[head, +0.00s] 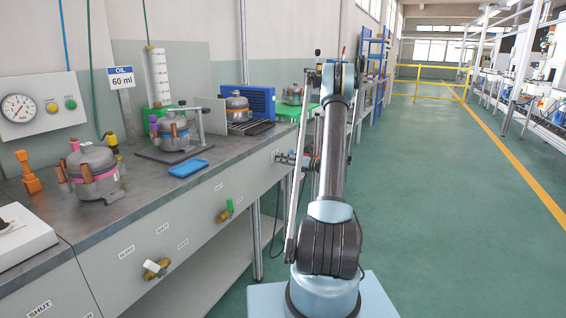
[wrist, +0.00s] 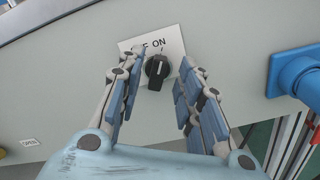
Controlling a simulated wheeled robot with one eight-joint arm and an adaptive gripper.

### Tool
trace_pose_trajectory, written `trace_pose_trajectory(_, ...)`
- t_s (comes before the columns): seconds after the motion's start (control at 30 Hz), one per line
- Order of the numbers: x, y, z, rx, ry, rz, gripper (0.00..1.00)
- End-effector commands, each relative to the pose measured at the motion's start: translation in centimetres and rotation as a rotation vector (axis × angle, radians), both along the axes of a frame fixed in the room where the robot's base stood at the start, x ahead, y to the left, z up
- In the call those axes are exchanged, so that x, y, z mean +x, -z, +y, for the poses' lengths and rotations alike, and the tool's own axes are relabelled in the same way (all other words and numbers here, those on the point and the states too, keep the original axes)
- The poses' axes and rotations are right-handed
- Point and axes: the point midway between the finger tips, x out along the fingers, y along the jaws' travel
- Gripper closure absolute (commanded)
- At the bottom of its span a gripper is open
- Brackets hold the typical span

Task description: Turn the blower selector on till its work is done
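The blower selector (wrist: 157,70) is a black knob on a white plate (wrist: 172,42) on the grey bench front. The plate reads ON at the right; the word at the left is partly covered by a finger. The knob's setting is hard to tell. My gripper (wrist: 160,66) is open, with its fingertips on either side of the knob; gaps show between fingers and knob. In the head view my gripper (head: 284,158) is at the bench's front panel, beyond my arm, and the selector itself cannot be made out. A blue finned unit (head: 262,100) stands on the bench above.
A blue fitting (wrist: 298,75) juts out right of the selector. Valves with a green handle (head: 226,211) and a white handle (head: 156,267) stick out of the bench front. Compressors (head: 95,168) and a blue tray (head: 188,168) are on the bench (head: 150,205). The floor at right is clear.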

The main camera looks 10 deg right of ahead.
Motion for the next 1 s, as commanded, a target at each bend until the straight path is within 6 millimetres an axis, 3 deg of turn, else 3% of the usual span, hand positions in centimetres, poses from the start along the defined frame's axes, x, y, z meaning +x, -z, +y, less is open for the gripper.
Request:
trace_pose_trajectory(0.6, -5.9, 0.1, -8.3, 0.0, 0.003, 0.001, 0.67)
trace_pose_trajectory(1.0, -6.7, 0.1, -9.3, 0.0, 0.001, 0.001, 0.67)
